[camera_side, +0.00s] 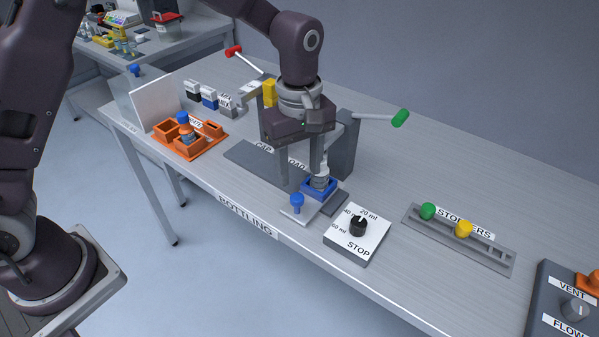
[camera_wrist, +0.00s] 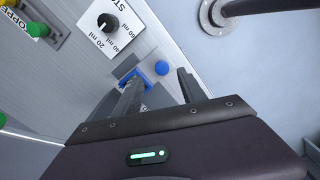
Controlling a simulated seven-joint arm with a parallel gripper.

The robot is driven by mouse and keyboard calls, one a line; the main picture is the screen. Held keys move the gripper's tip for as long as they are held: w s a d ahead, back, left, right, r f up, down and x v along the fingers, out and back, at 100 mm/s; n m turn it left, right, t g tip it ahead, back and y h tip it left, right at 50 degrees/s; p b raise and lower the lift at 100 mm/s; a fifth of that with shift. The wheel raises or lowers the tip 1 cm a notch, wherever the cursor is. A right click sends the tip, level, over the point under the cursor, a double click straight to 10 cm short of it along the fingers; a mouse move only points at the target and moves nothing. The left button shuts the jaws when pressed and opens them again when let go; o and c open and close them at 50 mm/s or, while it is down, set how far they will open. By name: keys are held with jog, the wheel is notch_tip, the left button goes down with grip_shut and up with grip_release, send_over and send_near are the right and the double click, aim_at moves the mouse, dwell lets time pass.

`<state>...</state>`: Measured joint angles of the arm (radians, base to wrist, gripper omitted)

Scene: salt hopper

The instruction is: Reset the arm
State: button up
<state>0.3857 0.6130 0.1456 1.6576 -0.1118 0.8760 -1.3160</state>
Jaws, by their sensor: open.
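My gripper (camera_side: 303,180) is open above the bench near its front edge. In the side view one finger is beside a small grey-topped vessel (camera_side: 320,181) in a blue square holder (camera_side: 318,190); I cannot tell whether they touch. In the wrist view the two fingers (camera_wrist: 158,92) are spread apart, and the blue holder (camera_wrist: 148,72) is partly hidden behind one of them. A blue knob (camera_side: 297,201) stands on a pale plate in front of the holder. It also shows in the wrist view (camera_wrist: 162,68).
A dial box marked STOP (camera_side: 357,234) is right of the holder, and a stopper rack (camera_side: 460,239) lies farther right. A grey post with a green-ended lever (camera_side: 400,118) stands behind. An orange tray (camera_side: 190,139) with a blue-capped bottle is at left.

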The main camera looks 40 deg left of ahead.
jog(key=s+a+r+m+t, duration=0.1)
jog(key=s+a+r+m, duration=0.25)
jog(key=r, duration=0.55)
jog(key=s+a+r+m+t, duration=0.2)
jog(key=s+a+r+m, duration=0.1)
jog(key=s, duration=0.7)
jog(key=s+a+r+m+t, duration=0.2)
jog(key=s+a+m, duration=0.3)
jog(key=s, duration=0.6)
jog(key=shift+a+r+m+t, duration=0.3)
jog(key=shift+r+m, duration=0.2)
jog(key=shift+m, duration=0.15)
